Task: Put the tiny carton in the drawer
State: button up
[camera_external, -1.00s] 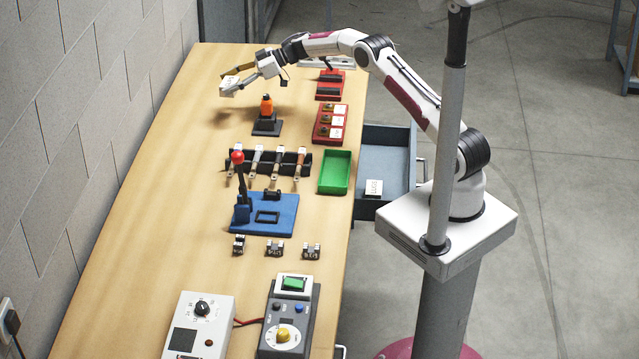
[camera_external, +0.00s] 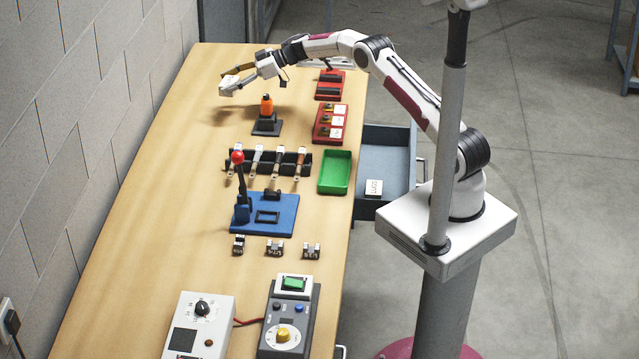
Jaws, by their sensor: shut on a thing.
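My gripper (camera_external: 232,79) is at the far left of the table, raised above the top, and shut on a small pale thing, apparently the tiny carton (camera_external: 229,80). The fingers hide much of it, and its label cannot be read. The grey drawer (camera_external: 395,151) stands open at the table's right side, well to the right of my gripper. A small white labelled block (camera_external: 373,187) lies inside the drawer near its front end in the picture.
An orange-topped device (camera_external: 266,107) stands just below my gripper in the picture. Several handled tools in a black rack (camera_external: 268,161), a red-knobbed lever on a blue plate (camera_external: 270,215), a green tray (camera_external: 336,173) and red panels (camera_external: 330,123) crowd the middle. The table's left strip is clear.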

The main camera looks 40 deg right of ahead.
jog(key=shift+s+d+r+m+t+h, duration=0.15)
jog(key=shift+d+m+t+h, duration=0.35)
jog(key=shift+d+m+t, duration=0.55)
jog(key=s+d+m+t+h, duration=0.5)
jog(key=s+d+m+h, duration=0.4)
jog(key=s+d, duration=0.8)
jog(key=s+d+r+h, duration=0.1)
jog(key=s+d+r, duration=0.2)
jog(key=s+r, duration=0.1)
jog(key=shift+s+r+m, duration=0.3)
jog(key=shift+r+m, duration=0.05)
jog(key=shift+g, duration=0.25)
dwell(0.9)
